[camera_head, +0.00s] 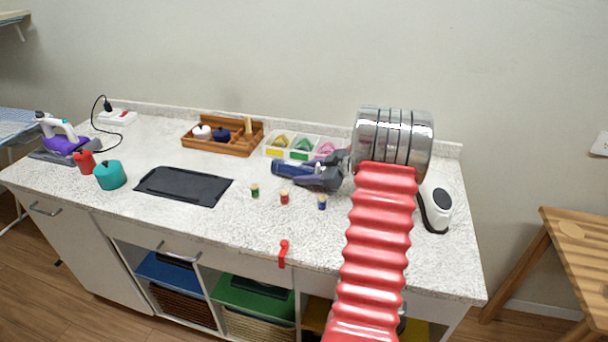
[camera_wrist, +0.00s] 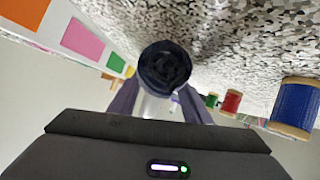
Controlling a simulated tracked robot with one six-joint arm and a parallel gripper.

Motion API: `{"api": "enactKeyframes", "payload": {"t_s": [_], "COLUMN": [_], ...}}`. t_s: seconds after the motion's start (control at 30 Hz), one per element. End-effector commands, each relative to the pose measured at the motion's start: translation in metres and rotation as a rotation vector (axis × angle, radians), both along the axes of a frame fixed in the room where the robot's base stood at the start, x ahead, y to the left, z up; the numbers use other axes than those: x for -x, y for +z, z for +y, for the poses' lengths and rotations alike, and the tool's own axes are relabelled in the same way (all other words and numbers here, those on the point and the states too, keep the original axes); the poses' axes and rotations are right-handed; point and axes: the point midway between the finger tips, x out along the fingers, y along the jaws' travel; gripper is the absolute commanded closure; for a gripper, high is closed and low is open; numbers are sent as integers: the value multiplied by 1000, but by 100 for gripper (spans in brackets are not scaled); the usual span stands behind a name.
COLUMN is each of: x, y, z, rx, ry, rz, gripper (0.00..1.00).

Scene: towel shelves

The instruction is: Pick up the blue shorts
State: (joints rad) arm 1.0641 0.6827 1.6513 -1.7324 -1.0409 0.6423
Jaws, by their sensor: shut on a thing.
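The blue shorts show as a dark navy roll (camera_head: 287,168) near the middle of the speckled counter (camera_head: 225,225). In the wrist view the rolled end of the blue shorts (camera_wrist: 165,66) faces the camera. My gripper (camera_head: 312,174) is shut on the roll, with its fingers (camera_wrist: 160,104) on either side of it in the wrist view. The roll lies roughly level, at or just above the counter; I cannot tell whether it touches. My gripper hides part of the roll.
Green, red and blue thread spools (camera_head: 285,197) stand in front of my gripper. A sectioned white tray (camera_head: 268,151) and wooden organiser (camera_head: 213,149) are behind. A black mat (camera_head: 183,186) lies left; a white and black device (camera_head: 436,207) stands right. Counter front is mostly clear.

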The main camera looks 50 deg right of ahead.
Motion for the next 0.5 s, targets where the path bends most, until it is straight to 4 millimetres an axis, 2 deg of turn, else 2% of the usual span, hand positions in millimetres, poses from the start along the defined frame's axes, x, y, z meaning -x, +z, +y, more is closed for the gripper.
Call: {"api": "enactKeyframes", "payload": {"t_s": [0.17, 0.5], "x": [-1, -1], "y": [21, 80], "z": [-1, -1], "rx": [5, 5], "ry": [0, 0], "rz": [-4, -5], "gripper": [90, 90]}}
